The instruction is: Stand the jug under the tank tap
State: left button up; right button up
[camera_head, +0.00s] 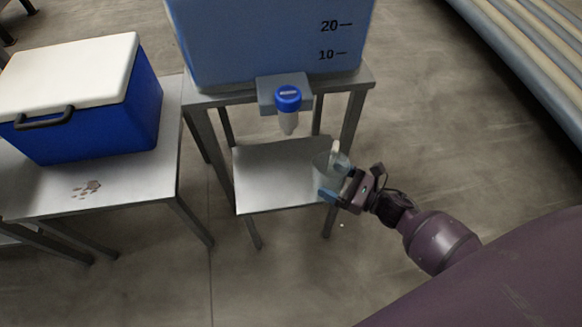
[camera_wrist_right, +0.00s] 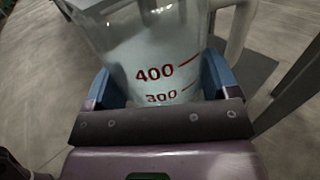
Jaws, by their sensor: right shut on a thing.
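The jug is a clear measuring jug (camera_head: 325,168) with red marks and a pale handle. It is at the right front side of the low shelf (camera_head: 272,178) under the tank. My right gripper (camera_head: 335,190) is shut on the jug, with a finger on each side; the right wrist view shows the jug (camera_wrist_right: 158,60) between the blue fingers (camera_wrist_right: 160,88). I cannot tell whether the jug touches the shelf. The blue tank (camera_head: 270,45) stands on a metal stand. Its tap (camera_head: 288,100) has a blue cap and a pale spout, left of and above the jug. My left gripper is out of view.
A blue cool box (camera_head: 95,115) with a white lid stands on a metal table at the left, with brown crumbs (camera_head: 87,188) in front. Stand legs (camera_head: 352,125) rise beside the shelf. The shelf's middle and left are bare. A roller conveyor (camera_head: 530,50) is at the upper right.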

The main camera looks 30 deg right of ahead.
jog(key=b+x, duration=0.1)
jog(key=x, duration=1.1)
notch_tip(320, 180, down, 4)
jog(key=shift+r+b, duration=0.1)
jog(key=shift+b, duration=1)
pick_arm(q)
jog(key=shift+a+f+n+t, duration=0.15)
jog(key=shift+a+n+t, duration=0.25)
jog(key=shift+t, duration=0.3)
pick_arm(e)
jog(key=shift+r, duration=0.1)
jog(key=o, duration=0.5)
jog(key=shift+f, duration=0.2)
jog(key=o, duration=0.3)
jog(key=shift+o, duration=0.2)
jog(key=shift+r, duration=0.1)
